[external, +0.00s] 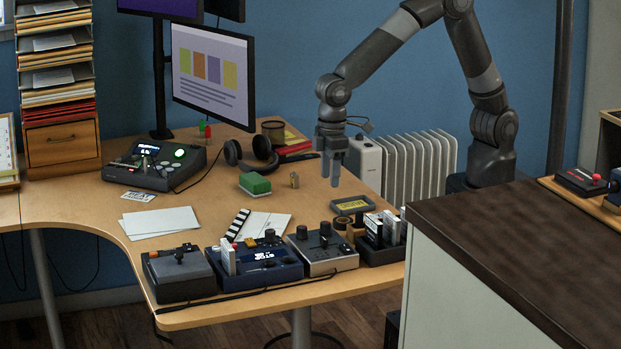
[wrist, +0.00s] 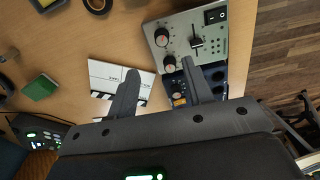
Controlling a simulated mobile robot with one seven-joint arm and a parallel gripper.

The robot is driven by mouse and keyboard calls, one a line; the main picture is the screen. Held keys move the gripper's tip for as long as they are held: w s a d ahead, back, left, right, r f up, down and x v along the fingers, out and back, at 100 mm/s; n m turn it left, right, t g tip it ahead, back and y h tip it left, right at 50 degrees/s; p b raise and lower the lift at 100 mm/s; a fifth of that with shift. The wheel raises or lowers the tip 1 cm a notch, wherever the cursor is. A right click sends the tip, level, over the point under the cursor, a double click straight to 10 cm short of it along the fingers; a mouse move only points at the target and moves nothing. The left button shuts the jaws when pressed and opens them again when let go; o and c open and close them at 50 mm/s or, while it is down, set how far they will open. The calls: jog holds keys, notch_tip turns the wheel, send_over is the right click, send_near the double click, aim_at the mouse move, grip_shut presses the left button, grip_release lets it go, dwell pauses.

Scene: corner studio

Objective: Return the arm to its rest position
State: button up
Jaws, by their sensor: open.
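My gripper (external: 334,168) hangs pointing down over the right part of the wooden desk (external: 215,190), in front of the white radiator. Its jaws are open with nothing between them. The gripper also shows in the wrist view (wrist: 155,82), its two dark fingers apart above the desk. My arm rises from its base at the right, bends at a high elbow near the top edge, and reaches down to the left. The top of the elbow is cut off in the external view.
Below the gripper are a clapperboard (wrist: 110,78), a silver control box (external: 322,248) and a blue control box (external: 255,258). A green-topped block (external: 255,184), headphones (external: 251,154) and a monitor (external: 212,72) stand farther left. A dark-topped counter (external: 520,235) is at front right.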

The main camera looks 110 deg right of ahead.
jog(key=s+d+r+t, duration=0.1)
jog(key=s+d+r, duration=0.1)
jog(key=s+r, duration=0.6)
jog(key=s+r+t, duration=0.2)
jog(key=s+r, duration=0.2)
jog(key=s, duration=0.6)
jog(key=s+d+r+t, duration=0.1)
jog(key=s+r, duration=0.4)
jog(key=s, duration=0.5)
jog(key=shift+s+d+r+t, duration=0.15)
jog(key=shift+s+d+t, duration=0.2)
jog(key=shift+t, duration=0.25)
jog(key=shift+c, duration=0.6)
dwell(0.3)
